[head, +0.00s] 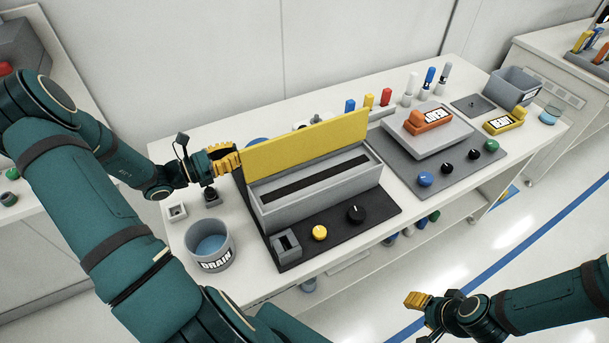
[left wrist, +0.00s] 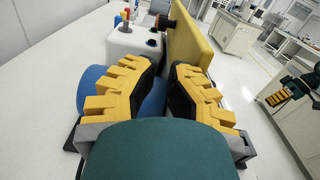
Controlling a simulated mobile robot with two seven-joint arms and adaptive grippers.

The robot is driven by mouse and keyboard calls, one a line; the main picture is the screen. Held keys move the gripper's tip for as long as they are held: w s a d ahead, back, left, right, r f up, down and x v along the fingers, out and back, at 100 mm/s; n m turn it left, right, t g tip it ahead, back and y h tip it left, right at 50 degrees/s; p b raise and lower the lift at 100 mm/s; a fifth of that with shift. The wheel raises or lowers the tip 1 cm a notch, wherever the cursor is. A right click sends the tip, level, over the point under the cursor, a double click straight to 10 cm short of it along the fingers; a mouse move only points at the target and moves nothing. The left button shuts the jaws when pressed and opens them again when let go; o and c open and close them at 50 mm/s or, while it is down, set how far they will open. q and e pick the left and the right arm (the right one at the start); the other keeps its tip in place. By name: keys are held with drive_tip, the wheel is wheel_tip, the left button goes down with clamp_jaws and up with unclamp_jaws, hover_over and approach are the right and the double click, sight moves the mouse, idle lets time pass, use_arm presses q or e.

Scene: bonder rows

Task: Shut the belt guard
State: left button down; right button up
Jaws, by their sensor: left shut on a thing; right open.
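The belt guard (head: 305,143) is a long yellow panel standing raised along the back edge of a grey open box (head: 315,200), which has a dark belt slot. My left gripper (head: 228,159) is at the guard's left end, shut on it. In the left wrist view the guard (left wrist: 190,48) runs away from between the two yellow-padded fingers (left wrist: 165,90); the exact contact is partly hidden. My right gripper (head: 418,300) is open and empty, over the floor in front of the bench, and also shows in the left wrist view (left wrist: 280,97).
The box stands on a dark plate with a yellow knob (head: 320,232) and a black knob (head: 356,214). A grey DRAIN bucket (head: 209,246) is at the front left. An orange-handled unit (head: 428,120) stands to the right. Several coloured bottles line the back.

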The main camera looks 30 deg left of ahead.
sight(242, 159)
use_arm(q)
drive_tip(key=d, duration=0.1)
drive_tip(key=d+p, duration=0.1)
drive_tip(key=d, duration=0.1)
drive_tip(key=shift+s+d+r, duration=0.15)
drive_tip(key=shift+s+r, duration=0.05)
drive_tip(key=shift+r, duration=0.1)
drive_tip(key=shift+w+a+r+p, duration=0.2)
drive_tip(key=shift+w+a, duration=0.15)
drive_tip(key=shift+a, duration=0.1)
drive_tip(key=shift+w+a+r+p, duration=0.2)
drive_tip(key=shift+w+a, duration=0.1)
drive_tip(key=shift+a, duration=0.15)
drive_tip(key=p+v, duration=0.1)
drive_tip(key=v, duration=0.5)
drive_tip(key=shift+s+a, duration=0.15)
drive_tip(key=shift+s, duration=0.1)
drive_tip(key=shift+a+f, duration=0.1)
drive_tip(key=shift+f, duration=0.1)
drive_tip(key=v, duration=1.2)
